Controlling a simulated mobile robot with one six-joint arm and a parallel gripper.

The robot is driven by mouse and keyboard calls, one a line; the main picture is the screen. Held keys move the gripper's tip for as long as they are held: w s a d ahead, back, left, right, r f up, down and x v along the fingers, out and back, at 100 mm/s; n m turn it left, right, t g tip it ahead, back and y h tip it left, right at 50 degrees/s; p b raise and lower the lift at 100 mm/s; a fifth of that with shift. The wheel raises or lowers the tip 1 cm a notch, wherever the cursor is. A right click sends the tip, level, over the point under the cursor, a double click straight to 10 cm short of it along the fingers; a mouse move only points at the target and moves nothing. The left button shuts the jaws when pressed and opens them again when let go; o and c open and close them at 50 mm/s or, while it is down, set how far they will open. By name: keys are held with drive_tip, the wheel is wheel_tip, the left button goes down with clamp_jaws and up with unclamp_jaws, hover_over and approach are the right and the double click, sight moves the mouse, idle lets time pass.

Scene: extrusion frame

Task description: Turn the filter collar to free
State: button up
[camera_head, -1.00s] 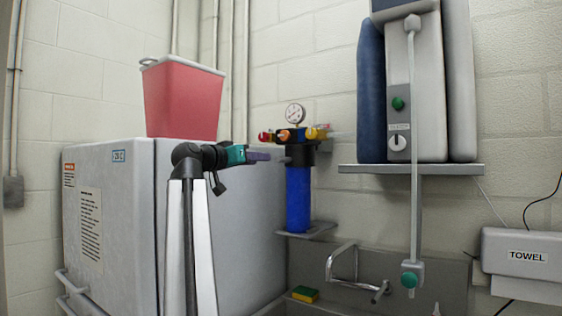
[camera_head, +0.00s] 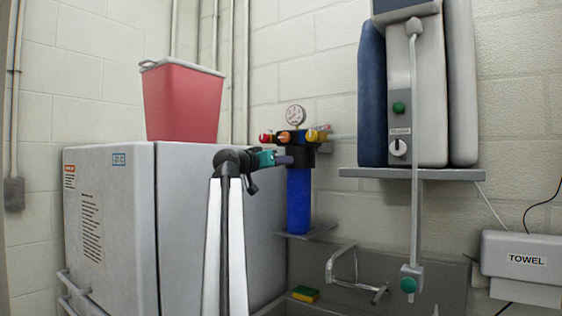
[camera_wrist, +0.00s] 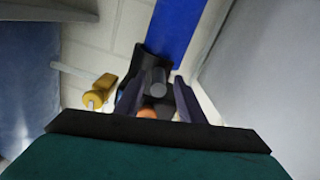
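The filter has a blue housing (camera_head: 299,200) under a black head and collar (camera_head: 302,160), mounted on the wall. A round gauge (camera_head: 295,116) and red, orange and yellow knobs sit on top. My gripper (camera_head: 287,160) is at the front left of the black collar. In the wrist view the blue housing (camera_wrist: 178,25) is at the top, with the black collar (camera_wrist: 150,62) below it. The two dark purple fingers of my gripper (camera_wrist: 158,95) stand apart, with a dark grey round stub (camera_wrist: 154,80) showing between them. I cannot tell whether they touch it.
A yellow knob (camera_wrist: 99,92) is left of the fingers in the wrist view; an orange knob (camera_wrist: 147,112) shows between them. A large grey cabinet (camera_head: 215,220) with a red bin (camera_head: 183,100) stands left. A sink tap (camera_head: 345,265) is below, a wall shelf (camera_head: 430,173) right.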

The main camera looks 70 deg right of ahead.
drive_tip(key=shift+s+d, duration=0.15)
drive_tip(key=shift+d, duration=0.35)
